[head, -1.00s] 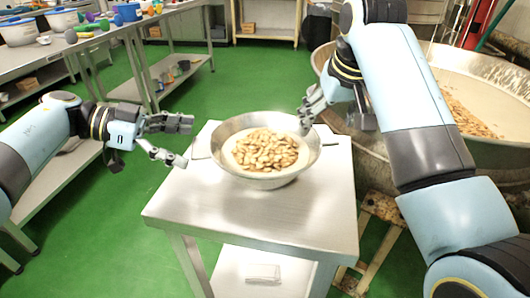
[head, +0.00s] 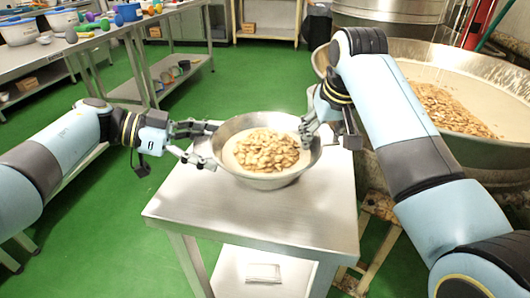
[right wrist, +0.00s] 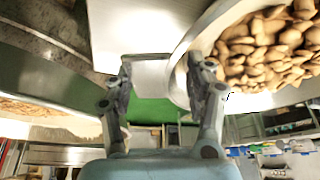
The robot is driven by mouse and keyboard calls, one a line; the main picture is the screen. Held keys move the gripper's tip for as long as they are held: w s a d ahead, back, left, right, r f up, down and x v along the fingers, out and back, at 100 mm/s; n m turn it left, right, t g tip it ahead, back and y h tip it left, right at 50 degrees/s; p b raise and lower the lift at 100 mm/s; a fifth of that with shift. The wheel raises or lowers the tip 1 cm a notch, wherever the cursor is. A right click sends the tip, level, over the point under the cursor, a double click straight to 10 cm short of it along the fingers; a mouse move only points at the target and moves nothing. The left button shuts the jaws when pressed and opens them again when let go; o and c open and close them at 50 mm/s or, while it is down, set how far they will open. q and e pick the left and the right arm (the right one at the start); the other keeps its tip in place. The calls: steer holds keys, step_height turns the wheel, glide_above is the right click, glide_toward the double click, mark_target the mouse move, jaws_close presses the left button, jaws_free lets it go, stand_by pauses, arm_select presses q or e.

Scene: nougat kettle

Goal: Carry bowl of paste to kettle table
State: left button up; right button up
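The metal bowl (head: 229,166) holds cream-coloured paste topped with a heap of brown nuts (head: 265,151). It stands upright on a small steel table (head: 250,215). My left gripper (head: 213,146) is open, its fingertips spread at the bowl's left side and close to the rim. My right gripper (head: 311,128) is at the bowl's right rim. Whether either gripper touches the bowl is unclear.
A large kettle (head: 500,150) with cream and nuts stands at the right behind my right arm. A long workbench (head: 85,42) with tubs and utensils runs along the left. Green floor (head: 255,75) lies open behind the small table.

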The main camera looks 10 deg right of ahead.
arm_select(q)
steer(key=shift+s+d, duration=0.1)
steer(key=shift+s, duration=0.05)
steer(key=c, duration=0.7)
arm_select(e)
steer(key=c, duration=0.7)
arm_select(q)
steer(key=shift+d, duration=0.1)
steer(key=shift+c, duration=0.5)
arm_select(e)
steer(key=shift+a, duration=0.1)
jaws_close()
arm_select(q)
steer(key=shift+d+r, duration=0.1)
arm_select(e)
steer(key=shift+r, duration=0.15)
